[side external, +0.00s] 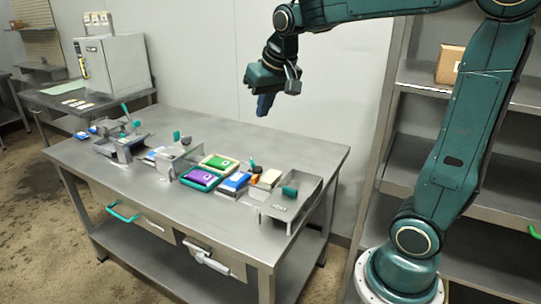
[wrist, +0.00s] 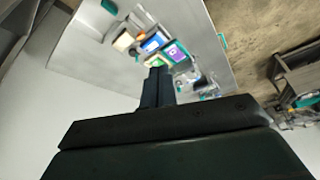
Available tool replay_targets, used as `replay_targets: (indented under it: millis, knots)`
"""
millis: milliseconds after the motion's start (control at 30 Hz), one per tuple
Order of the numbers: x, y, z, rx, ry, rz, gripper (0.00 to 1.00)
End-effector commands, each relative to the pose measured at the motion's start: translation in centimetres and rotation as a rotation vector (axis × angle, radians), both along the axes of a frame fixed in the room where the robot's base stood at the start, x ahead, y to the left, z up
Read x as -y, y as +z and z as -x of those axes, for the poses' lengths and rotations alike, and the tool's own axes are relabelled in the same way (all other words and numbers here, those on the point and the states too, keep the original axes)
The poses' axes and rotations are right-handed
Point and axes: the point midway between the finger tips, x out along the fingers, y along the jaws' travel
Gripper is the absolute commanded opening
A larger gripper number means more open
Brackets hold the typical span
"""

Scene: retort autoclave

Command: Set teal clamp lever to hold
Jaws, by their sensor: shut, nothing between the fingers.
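Several teal-handled parts stand on the metal table (side external: 150,201). One upright teal lever (side external: 125,108) rises from a grey fixture (side external: 122,146) at the table's far left. Other teal parts are a block (side external: 176,136) on the middle fixture and a block (side external: 289,190) on the right tray. I cannot tell for certain which is the clamp lever or read its setting. My gripper (side external: 264,106) is high above the back of the table, shut and empty, apart from all of these. In the wrist view its fingers (wrist: 158,74) are together, pointing toward the table.
Purple (side external: 200,178) and green (side external: 219,162) pouches, with blue-and-white packs (side external: 235,182), lie mid-table. The grey tray (side external: 272,210) is at the right end. A grey autoclave box (side external: 115,66) stands on a side bench. Shelving (side external: 420,145) is at right. The table's front strip is clear.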

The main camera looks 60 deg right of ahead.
Motion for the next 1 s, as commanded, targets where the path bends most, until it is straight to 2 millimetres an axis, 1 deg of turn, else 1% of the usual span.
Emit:
replay_targets:
  millis: [33,200,467,600,767,1000]
  knots:
    - [0.9,-0.3,-1.2,-0.008,-0.030,-0.003,0.00]
    - [3.8,-1.4,-4.9,-0.019,-0.127,-0.012,0.00]
    - [8.7,-4.2,-9.8,-0.035,-0.274,-0.021,0.00]
    - [11.6,-6.3,-12.2,-0.043,-0.353,-0.024,0.00]
    - [14.9,-9.1,-14.4,-0.051,-0.443,-0.028,0.00]
    - [20.0,-14.2,-16.9,-0.064,-0.579,-0.034,0.00]
